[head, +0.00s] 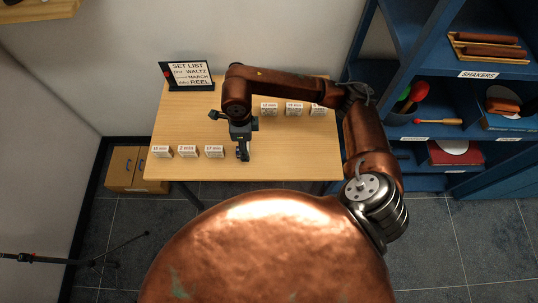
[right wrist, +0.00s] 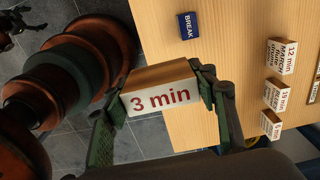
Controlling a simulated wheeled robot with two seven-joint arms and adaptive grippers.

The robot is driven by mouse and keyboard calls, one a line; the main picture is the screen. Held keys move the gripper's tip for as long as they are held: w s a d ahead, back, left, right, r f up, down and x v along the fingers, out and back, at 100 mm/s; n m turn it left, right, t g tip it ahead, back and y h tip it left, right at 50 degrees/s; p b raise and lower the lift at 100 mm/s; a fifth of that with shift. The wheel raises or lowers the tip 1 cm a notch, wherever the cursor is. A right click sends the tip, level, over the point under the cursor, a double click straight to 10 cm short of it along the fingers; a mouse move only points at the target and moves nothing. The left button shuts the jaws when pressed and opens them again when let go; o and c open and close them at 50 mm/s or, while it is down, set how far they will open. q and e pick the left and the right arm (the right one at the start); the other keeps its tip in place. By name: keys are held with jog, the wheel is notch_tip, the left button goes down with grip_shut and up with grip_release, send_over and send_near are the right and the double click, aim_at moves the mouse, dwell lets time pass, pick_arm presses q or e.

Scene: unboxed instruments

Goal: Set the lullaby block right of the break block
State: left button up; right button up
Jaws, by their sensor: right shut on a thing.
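My right gripper (head: 242,148) is over the front middle of the table in the head view. In the right wrist view it is shut on a white-faced block with a wooden side (right wrist: 160,98), marked "3 min" in red. The block's name is not readable, so I cannot tell whether it is the lullaby block. The held block is not clearly visible in the head view. The break block (right wrist: 188,26), small and dark blue with white "BREAK" lettering, lies on the table apart from the held block.
Several white-labelled blocks stand at the table's front left (head: 187,151) and back right (head: 293,109). The back-right row includes a "12 min" March block (right wrist: 281,57). A set list sign (head: 188,74) stands at the back left. Blue shelves (head: 430,60) rise right of the table.

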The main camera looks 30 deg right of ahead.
jog(key=m, duration=0.2)
jog(key=a+f+m, duration=0.1)
jog(key=m, duration=0.1)
jog(key=shift+f+m, duration=0.2)
jog(key=shift+m, duration=0.2)
jog(key=d+f+m, duration=0.3)
jog(key=f+m, duration=0.1)
jog(key=w+d+f+m+b, duration=0.1)
jog(key=d+f+m, duration=0.3)
jog(key=m, duration=0.1)
jog(key=d+f+m, duration=0.3)
jog(key=m, duration=0.1)
jog(key=shift+w+d+f+b, duration=0.2)
jog(key=shift+f+b, duration=0.2)
jog(key=shift+d+f, duration=0.3)
jog(key=shift+f, duration=0.05)
jog(key=f, duration=0.3)
jog(key=shift+d+f, duration=0.1)
jog(key=shift+d, duration=0.15)
jog(key=shift+f, duration=0.2)
